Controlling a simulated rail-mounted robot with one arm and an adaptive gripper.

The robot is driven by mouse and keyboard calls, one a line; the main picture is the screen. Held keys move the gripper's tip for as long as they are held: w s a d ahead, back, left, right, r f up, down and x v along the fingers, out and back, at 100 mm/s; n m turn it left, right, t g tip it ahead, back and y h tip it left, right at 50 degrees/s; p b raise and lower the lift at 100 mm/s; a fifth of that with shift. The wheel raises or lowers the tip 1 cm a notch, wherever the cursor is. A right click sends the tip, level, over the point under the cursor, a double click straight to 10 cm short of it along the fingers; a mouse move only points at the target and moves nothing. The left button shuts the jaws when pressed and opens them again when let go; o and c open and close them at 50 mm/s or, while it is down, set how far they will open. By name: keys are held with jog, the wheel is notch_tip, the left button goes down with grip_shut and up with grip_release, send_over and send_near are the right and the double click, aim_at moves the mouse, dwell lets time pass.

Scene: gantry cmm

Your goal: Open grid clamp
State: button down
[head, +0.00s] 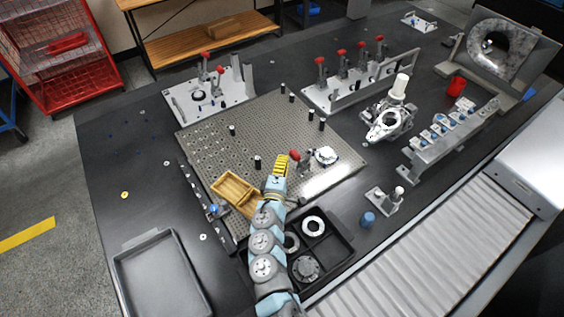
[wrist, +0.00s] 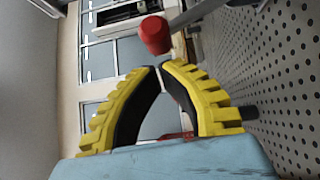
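The grid clamp (head: 308,160) stands on the perforated plate, with a red-tipped handle (head: 295,155). In the wrist view the red handle tip (wrist: 155,35) is just beyond my fingertips, on a grey metal lever at the upper middle. My gripper (head: 282,158) has yellow ribbed fingers and is close to the left of the clamp handle in the head view. In the wrist view my gripper (wrist: 162,70) has its fingertips together or nearly so, with nothing between them. I cannot tell whether a fingertip touches the handle. The clamp's lower part is mostly hidden in the wrist view.
A wooden box (head: 234,187) lies left of my arm. A black tray (head: 339,245) with ring parts is at its right. Red-handled clamp fixtures stand behind.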

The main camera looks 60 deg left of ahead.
jog(key=w+r+m+h+p, duration=0.1)
jog(key=p, duration=0.5)
jog(key=shift+w+a+r+m+g, duration=0.15)
jog(key=shift+w+r+m+g, duration=0.15)
jog(key=shift+w+g, duration=0.1)
jog(key=shift+f, duration=0.1)
jog(key=shift+s, duration=0.1)
